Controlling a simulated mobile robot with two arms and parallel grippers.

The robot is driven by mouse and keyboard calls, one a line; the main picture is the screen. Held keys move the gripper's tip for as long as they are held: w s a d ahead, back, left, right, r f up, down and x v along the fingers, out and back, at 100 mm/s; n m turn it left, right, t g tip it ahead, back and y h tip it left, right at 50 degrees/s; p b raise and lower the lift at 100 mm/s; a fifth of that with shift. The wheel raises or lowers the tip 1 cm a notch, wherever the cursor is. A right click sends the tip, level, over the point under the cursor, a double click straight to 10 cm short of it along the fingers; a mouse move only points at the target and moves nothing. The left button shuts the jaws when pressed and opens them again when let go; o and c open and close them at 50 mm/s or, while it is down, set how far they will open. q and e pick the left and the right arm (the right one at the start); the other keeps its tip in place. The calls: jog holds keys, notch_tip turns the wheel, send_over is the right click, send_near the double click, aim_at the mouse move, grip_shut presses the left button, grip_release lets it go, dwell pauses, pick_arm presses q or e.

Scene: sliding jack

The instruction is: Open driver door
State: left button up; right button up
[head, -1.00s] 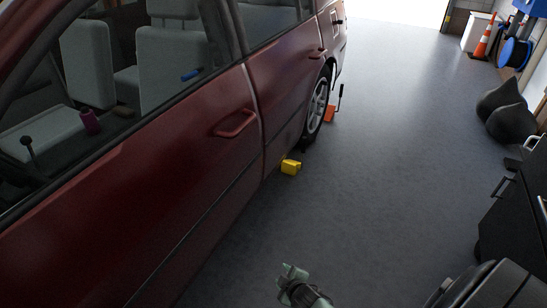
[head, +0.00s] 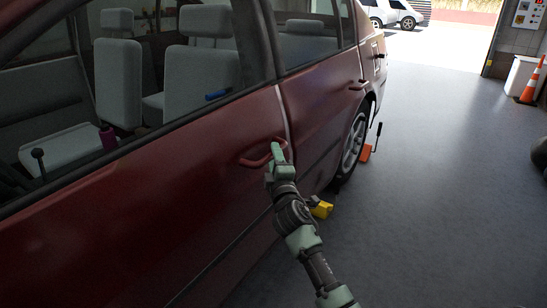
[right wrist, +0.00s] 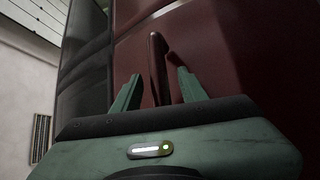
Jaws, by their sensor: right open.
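The dark red car's front door (head: 150,200) fills the left of the head view and is closed, flush with the panel behind it. Its red door handle (head: 256,160) is near the door's rear edge. My right gripper (head: 276,150) is at the rear end of the handle. In the right wrist view the handle (right wrist: 158,65) stands upright between the two open green fingers of the gripper (right wrist: 158,92), with gaps on both sides. Whether the fingertips reach past the handle is hard to tell. My left gripper is not in view.
A yellow block (head: 321,209) lies on the floor beside the car. An orange jack (head: 366,153) with a dark upright handle stands by the rear wheel (head: 353,143). The grey floor (head: 440,180) to the right is clear. A traffic cone (head: 531,85) stands far right.

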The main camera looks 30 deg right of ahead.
jog(key=shift+w+d+r, duration=0.15)
jog(key=shift+w+d, duration=0.1)
jog(key=shift+w, duration=0.4)
grip_shut()
dwell(1.0)
